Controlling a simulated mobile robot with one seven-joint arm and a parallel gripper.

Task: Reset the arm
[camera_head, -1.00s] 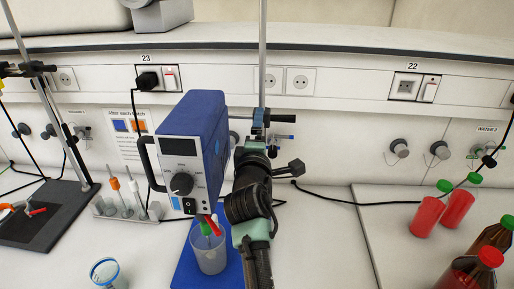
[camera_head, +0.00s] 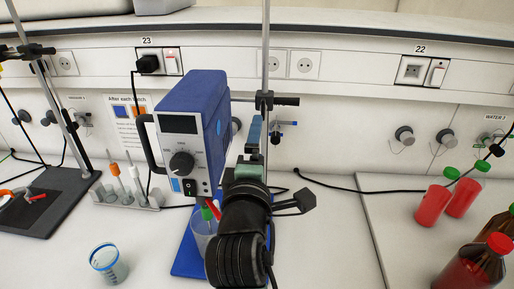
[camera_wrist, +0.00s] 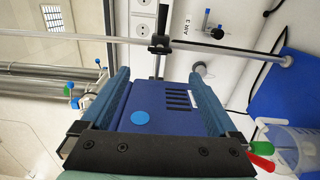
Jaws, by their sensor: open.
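My arm rises from the bottom middle of the head view, and my gripper (camera_head: 254,140) stands just right of the blue box-shaped instrument (camera_head: 205,125), with its fingers pointing away toward the back wall. In the wrist view, my gripper (camera_wrist: 160,80) has its two teal fingers wide apart with nothing held between them. The instrument's blue side with a slotted vent (camera_wrist: 172,100) shows behind and between the fingers. I cannot tell whether a finger touches it. My forearm hides part of the blue base and beaker.
A vertical metal rod (camera_head: 265,60) is close to my gripper. Another cup (camera_head: 107,264) stands at front left. Red bottles (camera_head: 433,205) stand at right. The bench between is clear.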

